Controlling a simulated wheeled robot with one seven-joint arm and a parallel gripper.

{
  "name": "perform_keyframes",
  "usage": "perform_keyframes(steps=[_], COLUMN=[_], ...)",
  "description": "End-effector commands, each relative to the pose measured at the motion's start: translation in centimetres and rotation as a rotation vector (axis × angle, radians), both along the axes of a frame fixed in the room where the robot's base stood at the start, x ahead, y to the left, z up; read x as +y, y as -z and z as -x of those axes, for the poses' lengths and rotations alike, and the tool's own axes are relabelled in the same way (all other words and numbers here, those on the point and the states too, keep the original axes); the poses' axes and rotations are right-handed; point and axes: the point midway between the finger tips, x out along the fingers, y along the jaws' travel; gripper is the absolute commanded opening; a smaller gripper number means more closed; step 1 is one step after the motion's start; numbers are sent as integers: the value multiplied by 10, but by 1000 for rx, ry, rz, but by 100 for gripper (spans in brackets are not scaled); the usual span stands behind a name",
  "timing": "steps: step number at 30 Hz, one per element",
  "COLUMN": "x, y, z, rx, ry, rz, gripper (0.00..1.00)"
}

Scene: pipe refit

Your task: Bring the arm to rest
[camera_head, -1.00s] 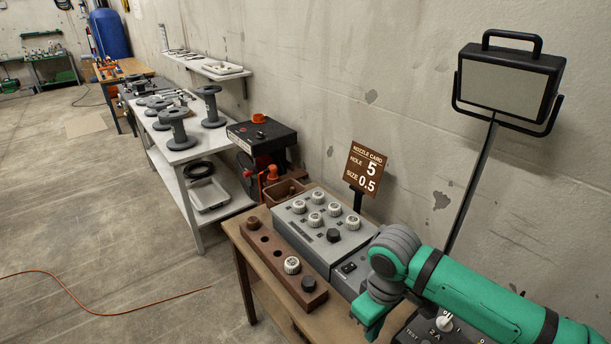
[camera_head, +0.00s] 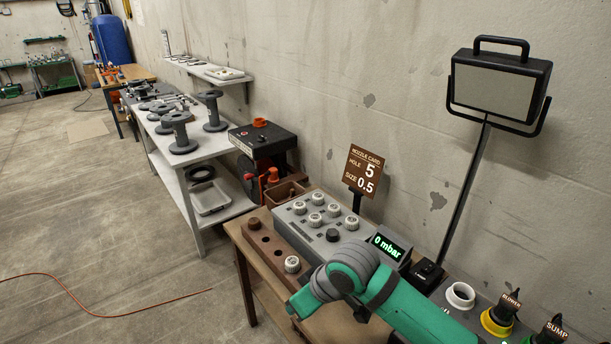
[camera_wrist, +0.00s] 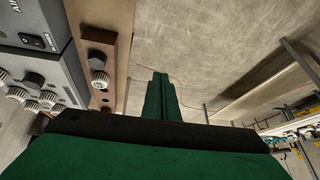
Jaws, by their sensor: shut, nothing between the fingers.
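My green arm (camera_head: 415,310) reaches in from the lower right of the head view, over the front of the wooden bench (camera_head: 270,262). Its grey wrist joint (camera_head: 345,268) hides part of the bench top. My gripper (camera_wrist: 161,78) shows in the wrist view as two green fingers pressed together with nothing between them. It points past the bench edge, with the floor behind it. In the head view only a green part of the gripper (camera_head: 302,304) shows, left of the wrist joint.
A brown wooden block (camera_head: 270,248) holds a white-capped nozzle (camera_head: 292,264). Behind it stands a grey box with several knobs (camera_head: 316,220). A display (camera_head: 391,247) reads 0 mbar. A card (camera_head: 363,170) reads hole 5, size 0.5. The floor at left (camera_head: 90,220) is mostly clear.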

Motion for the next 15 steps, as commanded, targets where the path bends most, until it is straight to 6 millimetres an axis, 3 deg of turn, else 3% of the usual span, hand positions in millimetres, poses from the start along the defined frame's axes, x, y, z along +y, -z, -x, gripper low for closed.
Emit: perform_keyframes(steps=[1, 6, 15], x=[25, 88, 162], y=[-6, -34, -89], z=[-5, -21, -35], rx=[-34, -160, -340], ry=[-13, -27, 22], rz=[-66, -270, -612], gripper=[0, 0, 0])
